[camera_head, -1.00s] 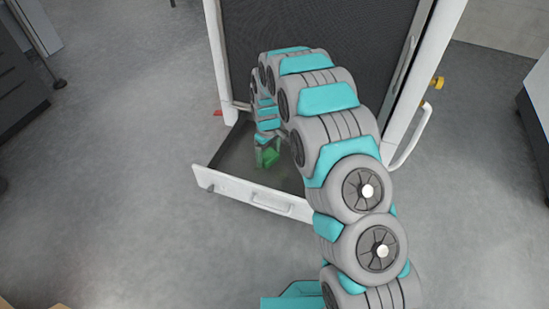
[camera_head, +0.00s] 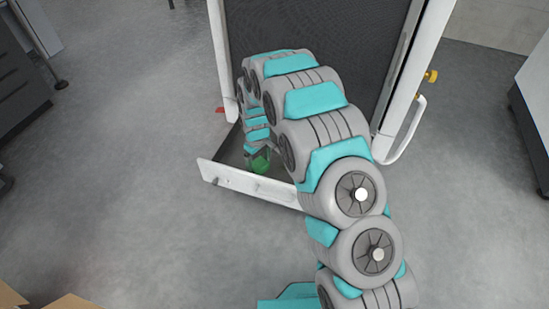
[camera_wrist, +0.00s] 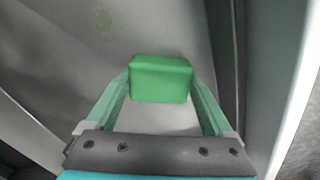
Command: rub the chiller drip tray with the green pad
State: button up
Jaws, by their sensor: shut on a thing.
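The chiller drip tray (camera_head: 222,179) is pulled out like a drawer at the foot of the chiller (camera_head: 320,50). It has a white front and a dark grey floor. My gripper (camera_wrist: 160,85) is shut on the green pad (camera_wrist: 160,78), a small block between its two fingertips. The pad also shows in the head view (camera_head: 259,164), low inside the tray just behind its front. The wrist view shows a faint yellow-green speckled patch (camera_wrist: 103,22) on the grey surface ahead of the pad. I cannot tell whether the pad touches the floor. My arm hides the tray's right part.
A white door handle (camera_head: 409,135) and yellow knobs (camera_head: 430,76) stand at the chiller's right. A dark cabinet (camera_head: 20,85) is at the left, another unit (camera_head: 535,105) at the right. Brown boxes (camera_head: 65,302) show at the bottom left. The grey floor around is clear.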

aim_at(258, 164)
jog(key=shift+s+r, duration=0.2)
jog(key=shift+r, duration=0.15)
jog(key=shift+r+p, duration=0.9)
jog(key=shift+r, duration=2.8)
